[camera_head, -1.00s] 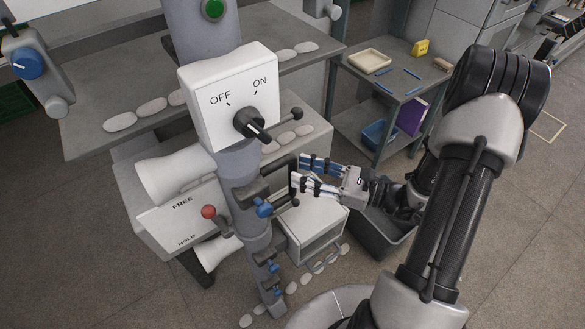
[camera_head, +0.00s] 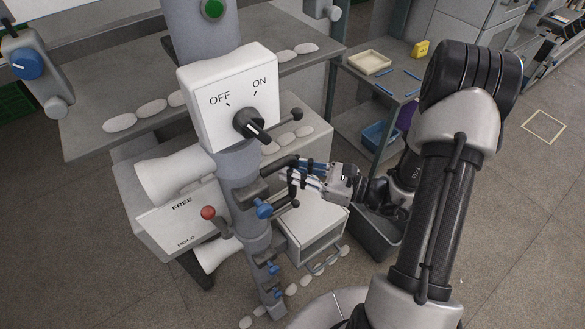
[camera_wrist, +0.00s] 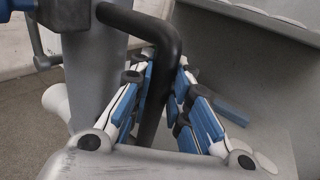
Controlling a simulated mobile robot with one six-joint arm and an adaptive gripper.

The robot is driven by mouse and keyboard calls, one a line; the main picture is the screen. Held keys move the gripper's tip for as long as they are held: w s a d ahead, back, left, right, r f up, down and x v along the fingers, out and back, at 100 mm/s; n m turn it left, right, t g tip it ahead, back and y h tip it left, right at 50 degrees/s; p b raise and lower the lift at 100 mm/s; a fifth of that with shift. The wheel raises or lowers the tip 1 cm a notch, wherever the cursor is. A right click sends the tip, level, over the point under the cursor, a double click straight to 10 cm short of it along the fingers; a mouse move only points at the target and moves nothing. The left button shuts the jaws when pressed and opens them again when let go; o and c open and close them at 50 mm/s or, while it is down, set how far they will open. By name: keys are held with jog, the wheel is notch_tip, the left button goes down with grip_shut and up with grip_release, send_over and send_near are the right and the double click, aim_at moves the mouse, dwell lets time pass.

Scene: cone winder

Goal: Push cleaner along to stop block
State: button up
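A dark grey block (camera_head: 249,192) sits on the winder's grey column, with a black bent handle (camera_wrist: 156,36) reaching out from it. I take this for the cleaner, though no label shows. My gripper (camera_head: 306,172) is to the right of the column at this height. In the wrist view my gripper (camera_wrist: 168,62) straddles the handle, one blue-padded finger on each side. The fingers look parted; contact with the rod is not clear. A blue knob (camera_head: 264,210) is just below the block. I cannot tell which part is the stop block.
A white OFF/ON switch box (camera_head: 235,95) with a black lever is above. A FREE/HOLD panel (camera_head: 185,222) with a red-knobbed lever is at left. A white open-fronted box (camera_head: 318,222) and a grey bin (camera_head: 380,235) are below. A side table (camera_head: 395,75) stands behind.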

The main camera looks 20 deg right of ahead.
grip_shut()
jog(key=shift+d, duration=0.1)
